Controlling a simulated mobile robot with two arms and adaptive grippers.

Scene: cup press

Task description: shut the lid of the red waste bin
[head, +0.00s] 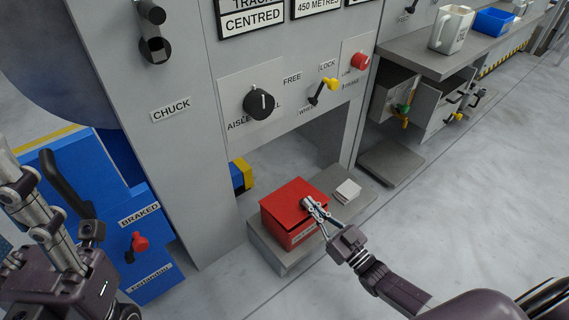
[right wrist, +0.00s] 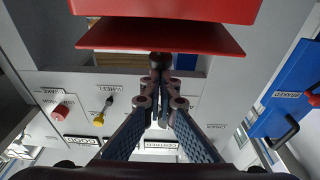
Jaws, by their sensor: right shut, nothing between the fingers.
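The red waste bin (head: 285,228) stands on a low grey plinth in front of the grey machine. Its red lid (head: 290,195) lies over the top in the head view and looks flat or nearly so; I cannot tell if a small gap is left. The lid also shows in the right wrist view (right wrist: 160,36), with the bin body (right wrist: 165,8) beyond it.
The plinth (head: 275,255) also carries a small white block (head: 347,191) right of the bin. The machine panel with a black knob (head: 259,103), yellow lever (head: 328,86) and red knob (head: 361,62) rises behind. A blue unit (head: 150,225) stands left. Floor at right is clear.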

